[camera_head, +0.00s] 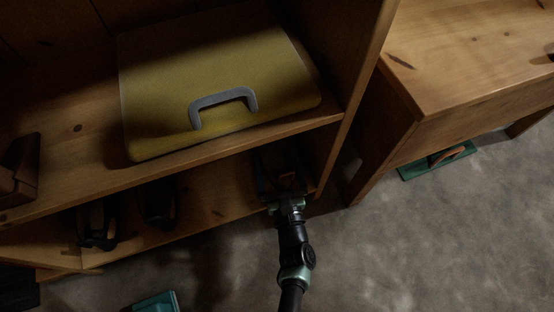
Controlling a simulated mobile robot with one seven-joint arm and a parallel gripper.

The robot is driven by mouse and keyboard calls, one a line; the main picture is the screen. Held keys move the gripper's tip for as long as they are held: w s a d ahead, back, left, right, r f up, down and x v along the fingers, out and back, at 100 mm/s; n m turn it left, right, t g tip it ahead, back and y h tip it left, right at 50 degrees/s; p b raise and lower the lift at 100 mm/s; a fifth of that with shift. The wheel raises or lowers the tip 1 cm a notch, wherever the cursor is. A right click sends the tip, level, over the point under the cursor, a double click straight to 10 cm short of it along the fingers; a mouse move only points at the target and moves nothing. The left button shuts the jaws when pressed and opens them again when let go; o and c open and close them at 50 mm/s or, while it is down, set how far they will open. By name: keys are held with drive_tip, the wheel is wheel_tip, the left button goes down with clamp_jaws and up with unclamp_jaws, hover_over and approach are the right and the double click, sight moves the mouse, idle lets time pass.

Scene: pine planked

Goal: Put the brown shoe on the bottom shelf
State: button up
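The bottom shelf (219,212) is the low board of a pine shelving unit. My gripper (281,172) reaches into the bottom shelf's opening at its right end, under the upper board. A dark brownish shape, possibly the brown shoe (289,184), shows at my gripper. Shadow and the gripper body hide most of it, so I cannot tell whether the fingers hold it or whether it touches the board. Two dark shoes, one at the left (97,222) and one nearer the middle (157,203), stand on the same shelf.
A yellow case with a grey handle (210,70) lies on the shelf above. A brown object (20,170) sits at that shelf's left end. A wooden table (470,60) stands at right. Green objects lie on the floor at right (415,171) and bottom (156,301).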

drive_tip(key=shift+s+r, duration=0.15)
drive_tip(key=shift+r, duration=0.05)
drive_tip(key=s+d+p, duration=0.1)
drive_tip(key=s+p, duration=0.5)
drive_tip(key=s, duration=0.5)
drive_tip(key=shift+s+d, duration=0.3)
drive_tip(key=shift+d, duration=0.1)
drive_tip(key=shift+f, duration=0.1)
